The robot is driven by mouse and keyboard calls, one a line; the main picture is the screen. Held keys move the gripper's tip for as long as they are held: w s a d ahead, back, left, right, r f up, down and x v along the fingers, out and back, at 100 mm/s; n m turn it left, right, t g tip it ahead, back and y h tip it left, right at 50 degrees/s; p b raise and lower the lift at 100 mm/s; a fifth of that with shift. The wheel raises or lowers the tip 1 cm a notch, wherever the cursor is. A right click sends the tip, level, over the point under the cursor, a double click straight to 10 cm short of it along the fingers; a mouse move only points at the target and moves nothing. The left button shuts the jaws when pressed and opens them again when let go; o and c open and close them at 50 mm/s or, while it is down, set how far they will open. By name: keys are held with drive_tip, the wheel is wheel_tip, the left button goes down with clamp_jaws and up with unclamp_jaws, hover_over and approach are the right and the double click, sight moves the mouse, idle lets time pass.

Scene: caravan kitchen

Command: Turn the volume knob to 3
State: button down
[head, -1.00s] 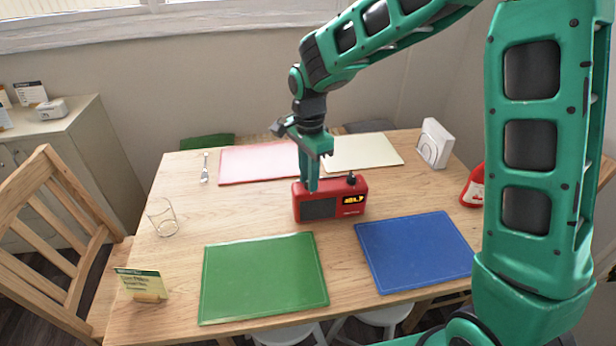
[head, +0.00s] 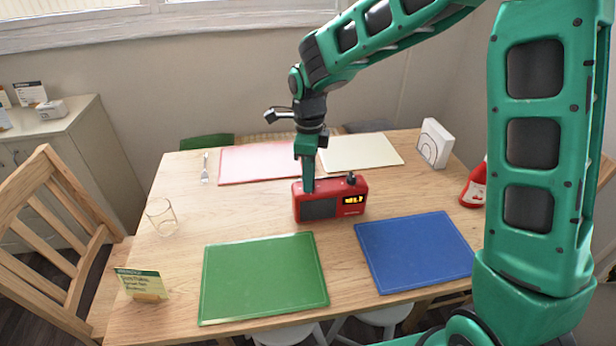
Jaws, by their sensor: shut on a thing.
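A red radio (head: 335,211) stands upright on the wooden table, with a dark speaker grille on its left front and a lit yellow display (head: 353,199) on its right front. I cannot read the display clearly. A dark knob (head: 351,179) shows on top at the right. My gripper (head: 308,187) points straight down at the left part of the radio's top. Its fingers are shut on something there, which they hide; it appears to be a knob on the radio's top.
A green placemat (head: 263,277) and a blue placemat (head: 415,251) lie in front of the radio. A pink placemat (head: 258,163) and a cream placemat (head: 361,152) lie behind. A glass (head: 161,217) and a small card (head: 142,284) stand at the left. A white box (head: 434,143) stands back right.

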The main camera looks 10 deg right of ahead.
idle(0.3)
drive_tip(key=c, duration=1.5)
unclamp_jaws()
wheel_tip(320, 180, up, 11)
drive_tip(key=shift+f, duration=0.15)
drive_tip(key=shift+d, duration=0.1)
